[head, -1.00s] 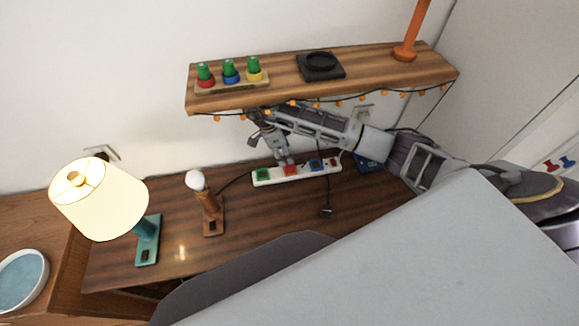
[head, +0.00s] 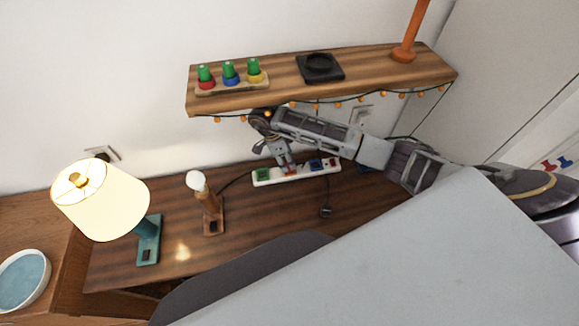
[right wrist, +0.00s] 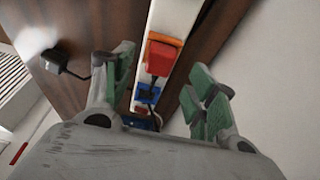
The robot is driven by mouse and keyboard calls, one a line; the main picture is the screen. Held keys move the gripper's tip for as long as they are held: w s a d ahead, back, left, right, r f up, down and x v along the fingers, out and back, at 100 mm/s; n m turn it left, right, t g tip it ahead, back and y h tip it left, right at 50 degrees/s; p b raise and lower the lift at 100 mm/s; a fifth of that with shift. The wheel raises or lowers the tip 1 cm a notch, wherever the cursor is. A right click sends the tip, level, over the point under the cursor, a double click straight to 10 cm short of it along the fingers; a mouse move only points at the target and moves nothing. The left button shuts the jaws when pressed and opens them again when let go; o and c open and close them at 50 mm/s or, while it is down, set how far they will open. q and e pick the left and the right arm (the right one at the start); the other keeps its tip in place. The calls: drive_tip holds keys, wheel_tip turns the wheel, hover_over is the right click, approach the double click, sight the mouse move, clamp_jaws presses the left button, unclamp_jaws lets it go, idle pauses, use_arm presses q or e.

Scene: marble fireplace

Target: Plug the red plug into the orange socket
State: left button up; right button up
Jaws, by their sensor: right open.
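A white power strip (head: 275,182) lies on the wooden desk below the shelf. In the right wrist view, the red plug (right wrist: 161,58) is at the orange socket (right wrist: 166,37) on the strip (right wrist: 176,20); I cannot tell whether it is fully seated. My right gripper (head: 288,170) points down over the strip in the head view and mostly hides the red plug. In the right wrist view the fingers of my right gripper (right wrist: 158,90) are open and apart, on either side of the strip, with the plug beyond them, not held. My left gripper is not in view.
The strip also has a green part (head: 263,174) and a blue part (head: 315,164). A black plug (head: 326,211) with a cord lies in front. The shelf (head: 375,80) with hanging lights is close above my right arm. A bulb lamp (head: 209,205) and a shaded lamp (head: 98,205) stand left.

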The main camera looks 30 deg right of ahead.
drive_tip(key=shift+x, duration=1.85)
drive_tip(key=c, duration=1.1)
drive_tip(key=shift+r, duration=0.1)
drive_tip(key=shift+r+b, duration=0.3)
drive_tip(key=shift+r, duration=1.15)
drive_tip(key=shift+s+r, duration=0.1)
drive_tip(key=shift+r, duration=0.1)
drive_tip(key=s+a+b, duration=0.1)
drive_tip(key=s, duration=0.4)
drive_tip(key=s+a+b, duration=0.1)
drive_tip(key=s+a, duration=0.1)
drive_tip(key=s, duration=0.4)
drive_tip(key=s+a+b, duration=0.1)
drive_tip(key=s, duration=0.5)
drive_tip(key=shift+s+a, duration=0.15)
drive_tip(key=shift+a, duration=0.15)
